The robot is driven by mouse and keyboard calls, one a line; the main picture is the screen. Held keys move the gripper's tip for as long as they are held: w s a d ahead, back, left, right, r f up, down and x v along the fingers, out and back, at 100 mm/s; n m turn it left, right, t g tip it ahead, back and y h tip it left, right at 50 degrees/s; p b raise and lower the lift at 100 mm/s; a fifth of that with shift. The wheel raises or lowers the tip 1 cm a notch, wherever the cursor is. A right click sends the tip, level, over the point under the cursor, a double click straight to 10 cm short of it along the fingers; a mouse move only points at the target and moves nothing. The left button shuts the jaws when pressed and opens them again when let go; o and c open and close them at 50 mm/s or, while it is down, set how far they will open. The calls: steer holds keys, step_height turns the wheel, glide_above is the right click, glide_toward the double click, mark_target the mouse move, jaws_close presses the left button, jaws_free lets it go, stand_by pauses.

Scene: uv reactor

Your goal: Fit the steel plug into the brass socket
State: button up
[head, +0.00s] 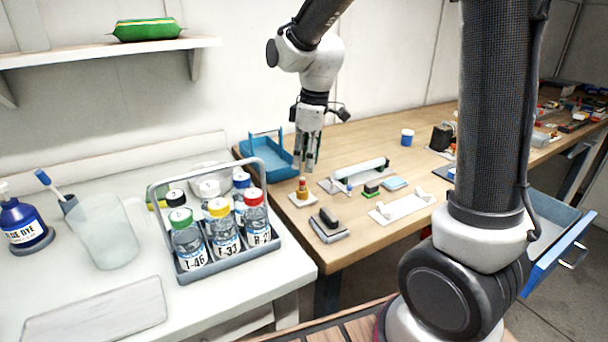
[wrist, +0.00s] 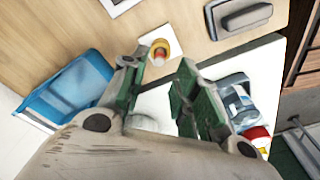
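A small brass-coloured piece (head: 302,194) with a red band near its top stands on a small white plate on the wooden bench. It looks like the brass socket. In the wrist view it shows as a round brass and red piece (wrist: 159,50) with a pale top, just beyond the fingertips. My gripper (head: 308,168) points down a little above it. The fingers are apart in the wrist view (wrist: 160,66), and I see nothing between them. I cannot pick out the steel plug with certainty in either view.
A grey block with a black handle (head: 328,222) lies near the bench's front edge. A blue tray (head: 262,158) stands behind left. A caddy of labelled bottles (head: 180,276) stands on the white counter. A long fixture (head: 358,172) and a white plate (head: 403,207) lie to the right.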

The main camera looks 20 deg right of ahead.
step_height(320, 180, up, 5)
steer(key=s+d+r+m+t, duration=0.2)
steer(key=s+d+r+m, duration=0.35)
steer(key=s+d, duration=0.45)
steer(key=s+d+m, duration=0.2)
steer(key=s+m, duration=0.1)
steer(key=s, duration=0.2)
steer(key=s+d+f+m+t+h, duration=0.1)
steer(key=s+d+m, duration=0.1)
steer(key=s, duration=0.4)
steer(key=shift+s+f+m+t, duration=0.2)
steer(key=shift+s+m+t, duration=0.1)
steer(key=shift+m, duration=0.15)
